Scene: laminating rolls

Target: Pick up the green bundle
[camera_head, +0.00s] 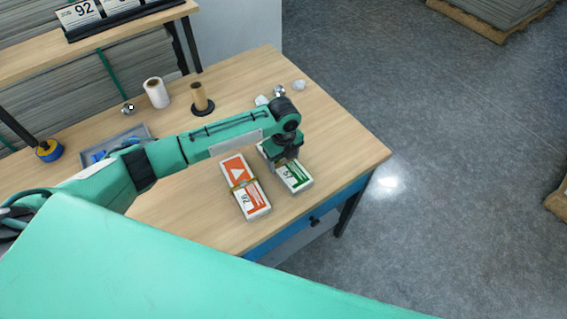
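The green bundle (297,178), a white pack with a green label, lies on the wooden table (335,150) near its front right part. My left gripper (286,163) points down over its far end and hides that end. The fingers are too small and too hidden to show whether they are open or shut, or whether they touch the bundle. My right gripper is not in view.
An orange-and-white bundle (245,187) lies close to the left of the green one. A white roll (156,93), a brown tube on a dark base (201,98) and a blue-grey tray (118,145) stand farther back. The table's right corner is clear.

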